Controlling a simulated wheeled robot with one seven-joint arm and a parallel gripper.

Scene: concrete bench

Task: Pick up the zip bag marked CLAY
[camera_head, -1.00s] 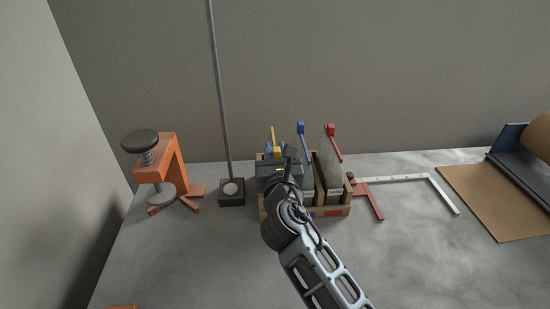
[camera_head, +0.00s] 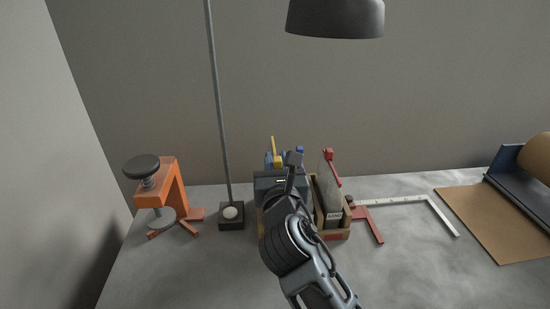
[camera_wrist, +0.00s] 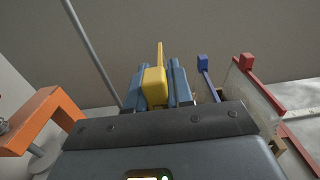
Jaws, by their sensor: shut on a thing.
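My gripper (camera_head: 275,160) is shut on the yellow clip (camera_head: 273,146) of a zip bag, above the left part of a wooden crate (camera_head: 335,236). In the wrist view the blue-grey fingers (camera_wrist: 158,84) close on both sides of the yellow clip (camera_wrist: 153,88). The bag's body and label are hidden behind my gripper and arm, so I cannot read CLAY on it. A bag with a blue clip (camera_head: 299,150) is mostly hidden beside it. A pale bag (camera_head: 329,190) with a red clip (camera_head: 329,154) leans upright in the crate's right part; its label is too small to read surely.
An orange clamp stand (camera_head: 172,188) and a lamp base (camera_head: 231,215) with a tall pole stand left. The dark lamp shade (camera_head: 335,18) hangs above. A red-and-white square (camera_head: 400,198) and a brown paper roll (camera_head: 535,158) lie right. The front bench is clear.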

